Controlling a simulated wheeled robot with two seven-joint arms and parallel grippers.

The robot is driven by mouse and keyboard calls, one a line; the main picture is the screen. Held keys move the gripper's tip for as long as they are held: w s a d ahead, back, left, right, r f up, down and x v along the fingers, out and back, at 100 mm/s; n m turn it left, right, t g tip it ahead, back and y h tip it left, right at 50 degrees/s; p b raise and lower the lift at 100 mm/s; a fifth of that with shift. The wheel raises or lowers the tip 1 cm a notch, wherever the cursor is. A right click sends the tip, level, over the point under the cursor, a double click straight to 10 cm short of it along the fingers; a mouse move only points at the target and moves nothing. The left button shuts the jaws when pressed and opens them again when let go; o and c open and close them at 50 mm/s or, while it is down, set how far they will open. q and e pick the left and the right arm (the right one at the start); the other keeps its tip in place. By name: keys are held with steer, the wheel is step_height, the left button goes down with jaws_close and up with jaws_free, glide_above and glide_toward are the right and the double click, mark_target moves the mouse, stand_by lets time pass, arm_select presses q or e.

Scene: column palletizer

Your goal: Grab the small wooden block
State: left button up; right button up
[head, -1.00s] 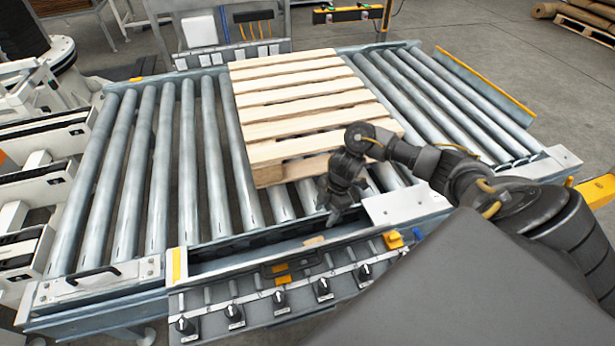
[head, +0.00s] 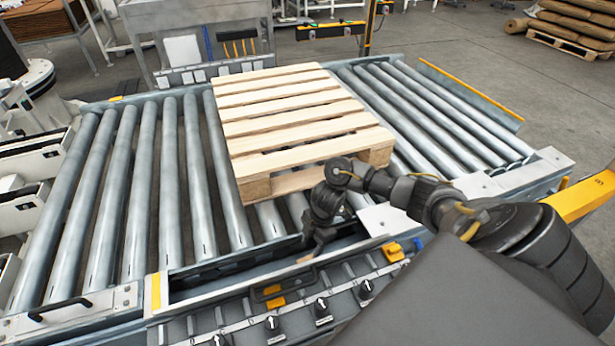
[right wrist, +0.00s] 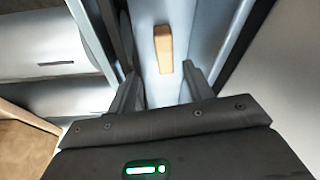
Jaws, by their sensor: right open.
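The small wooden block (right wrist: 164,48) lies on a narrow grey-blue metal ledge in the right wrist view, just beyond and between the fingertips. In the head view only a small tan bit of the block (head: 305,259) shows at the conveyor's front edge, by the gripper tips. My right gripper (head: 318,246) points down over this front edge, close to the block. In the right wrist view its two fingers (right wrist: 160,82) are apart with nothing between them. My left gripper is not in view.
A wooden pallet (head: 290,112) rests on the roller conveyor (head: 140,190), right behind my right gripper. A control panel with black knobs (head: 321,306) and a yellow part (head: 393,251) runs along the front. A yellow beam (head: 580,200) stands at the right.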

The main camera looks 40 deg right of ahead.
mark_target(308, 259)
steer(key=x, duration=0.4)
steer(key=shift+s+a+f+b, duration=0.15)
steer(key=shift+s+f+b, duration=0.1)
steer(key=shift+s+b, duration=0.1)
steer(key=shift+a+f, duration=0.1)
steer(key=shift+f, duration=0.25)
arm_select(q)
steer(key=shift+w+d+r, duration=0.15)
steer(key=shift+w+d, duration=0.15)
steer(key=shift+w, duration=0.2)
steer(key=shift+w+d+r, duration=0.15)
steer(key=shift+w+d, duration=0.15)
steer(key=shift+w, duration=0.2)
arm_select(e)
steer(key=c, duration=1.1)
